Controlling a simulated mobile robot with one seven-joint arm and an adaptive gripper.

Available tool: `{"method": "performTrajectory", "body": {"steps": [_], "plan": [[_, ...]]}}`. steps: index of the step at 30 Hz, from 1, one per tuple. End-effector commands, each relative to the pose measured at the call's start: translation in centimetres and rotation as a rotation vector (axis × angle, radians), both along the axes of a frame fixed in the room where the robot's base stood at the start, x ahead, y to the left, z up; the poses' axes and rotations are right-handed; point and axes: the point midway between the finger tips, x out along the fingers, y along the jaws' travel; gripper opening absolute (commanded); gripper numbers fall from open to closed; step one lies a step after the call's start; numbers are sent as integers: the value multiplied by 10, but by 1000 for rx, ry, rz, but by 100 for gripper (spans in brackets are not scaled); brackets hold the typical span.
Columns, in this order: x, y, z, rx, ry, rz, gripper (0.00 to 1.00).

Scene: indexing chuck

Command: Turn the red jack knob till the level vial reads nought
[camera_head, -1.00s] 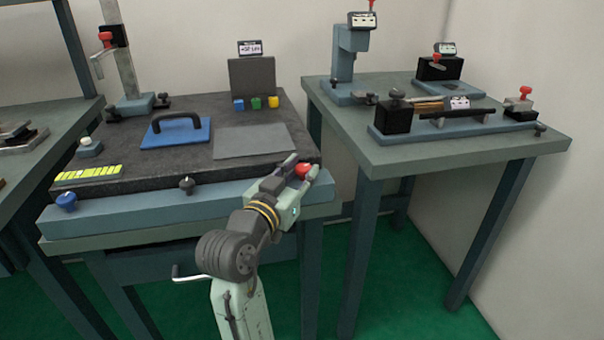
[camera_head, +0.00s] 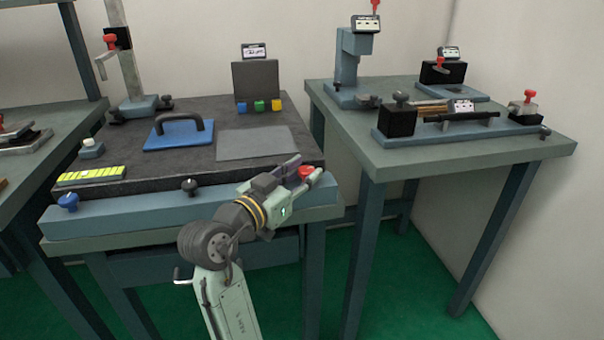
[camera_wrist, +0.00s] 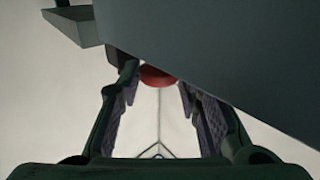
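The red jack knob (camera_head: 306,172) is at the right end of the surface plate's blue-grey front rail. My gripper (camera_head: 307,168) is at it, with a finger on either side in the head view. In the wrist view, the knob (camera_wrist: 157,76) shows between the spread fingers (camera_wrist: 158,88), with a narrow gap at each side. The gripper looks open. The yellow-green level vial (camera_head: 91,175) lies at the plate's front left; its bubble is too small to read. A small display (camera_head: 255,51) stands at the back, its figures unreadable.
A blue knob (camera_head: 68,202) and a black knob (camera_head: 190,186) sit along the same front rail. A blue block with a black handle (camera_head: 178,140) and a grey sheet (camera_head: 257,143) lie on the dark plate (camera_head: 120,150). A second bench (camera_head: 440,153) stands to the right.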

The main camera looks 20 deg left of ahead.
Motion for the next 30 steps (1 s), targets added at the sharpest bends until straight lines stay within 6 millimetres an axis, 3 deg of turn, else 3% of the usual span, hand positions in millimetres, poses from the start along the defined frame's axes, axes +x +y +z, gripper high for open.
{"method": "performTrajectory", "body": {"steps": [6, 19, 30], "plan": [[0, 0, 0, 0, 0, 0, 48], [-4, 2, 0, 0, -1, 2, 48], [-54, 15, 0, 1, -1, 3, 48]]}}
